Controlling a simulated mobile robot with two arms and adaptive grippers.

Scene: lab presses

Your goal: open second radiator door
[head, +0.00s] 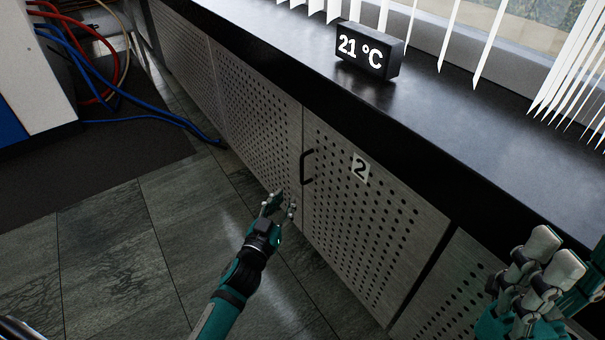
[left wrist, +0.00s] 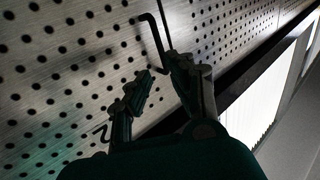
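The second radiator door (head: 365,215) is a perforated metal panel marked with a "2" label (head: 360,168). It looks closed, flush with the panel to its left. Its black handle (head: 306,167) is near its upper left edge, and the handle also shows in the left wrist view (left wrist: 152,34). My left gripper (head: 281,203) is open and empty, just below and left of the handle in the head view. In the left wrist view its fingers (left wrist: 160,78) are spread near the handle; I cannot tell if they touch it. My right gripper (head: 545,252) is at the lower right, apart from the handle; its fingertips look parted.
A black counter (head: 440,160) runs above the doors and carries a "21 °C" display (head: 369,51). White blinds (head: 570,80) hang at the window. Blue hoses (head: 150,119) and a dark mat (head: 90,165) lie at left. The tiled floor (head: 150,270) before the doors is clear.

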